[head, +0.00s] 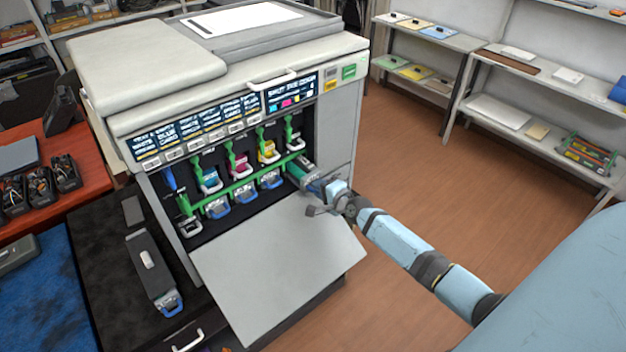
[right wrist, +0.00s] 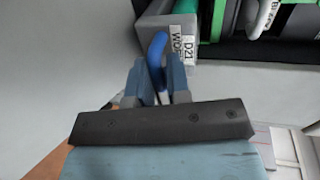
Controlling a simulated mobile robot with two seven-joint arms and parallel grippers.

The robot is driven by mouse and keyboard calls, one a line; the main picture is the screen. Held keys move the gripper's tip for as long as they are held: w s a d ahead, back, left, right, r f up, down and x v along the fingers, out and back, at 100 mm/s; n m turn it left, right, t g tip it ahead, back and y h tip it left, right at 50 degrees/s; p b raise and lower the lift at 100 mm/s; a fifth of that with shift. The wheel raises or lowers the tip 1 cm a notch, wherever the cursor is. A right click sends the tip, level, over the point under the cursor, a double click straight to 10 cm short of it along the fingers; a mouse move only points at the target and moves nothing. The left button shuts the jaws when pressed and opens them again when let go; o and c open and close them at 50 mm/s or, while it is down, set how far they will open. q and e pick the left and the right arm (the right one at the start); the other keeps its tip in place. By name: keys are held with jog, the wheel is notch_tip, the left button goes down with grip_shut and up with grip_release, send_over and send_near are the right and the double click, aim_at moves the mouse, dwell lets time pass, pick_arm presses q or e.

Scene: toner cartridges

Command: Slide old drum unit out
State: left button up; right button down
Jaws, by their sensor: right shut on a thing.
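A large printer (head: 345,120) stands with its front door (head: 275,265) folded down. The drum unit (head: 303,172) in the rightmost lower slot sticks partly out of the bay; its rear is hidden inside. My right gripper (head: 324,188) is at its front end. In the right wrist view the gripper (right wrist: 160,82) is shut on the unit's blue loop handle (right wrist: 156,48), in front of the grey end block (right wrist: 181,40) with a white label. Another drum unit (head: 148,268), grey with a blue handle, lies on the dark surface at left. My left gripper is not in view.
Several blue-handled drum units (head: 218,209) and coloured toner cartridges (head: 237,163) sit in the bay beside the held unit. The folded-down door lies below and left of the gripper. Shelves (head: 540,70) stand at the back right. The wooden floor (head: 440,160) right of the printer is clear.

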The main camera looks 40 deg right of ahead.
jog(key=s+p, duration=0.1)
jog(key=s, duration=0.9)
jog(key=shift+s+d+f+p, duration=0.15)
jog(key=shift+s+d+p, duration=0.2)
jog(key=shift+d, duration=0.1)
jog(key=c, duration=0.7)
grip_release()
jog(key=shift+w, duration=0.1)
jog(key=shift+p+v, duration=0.95)
jog(key=shift+v, duration=2.6)
jog(key=shift+w, duration=0.1)
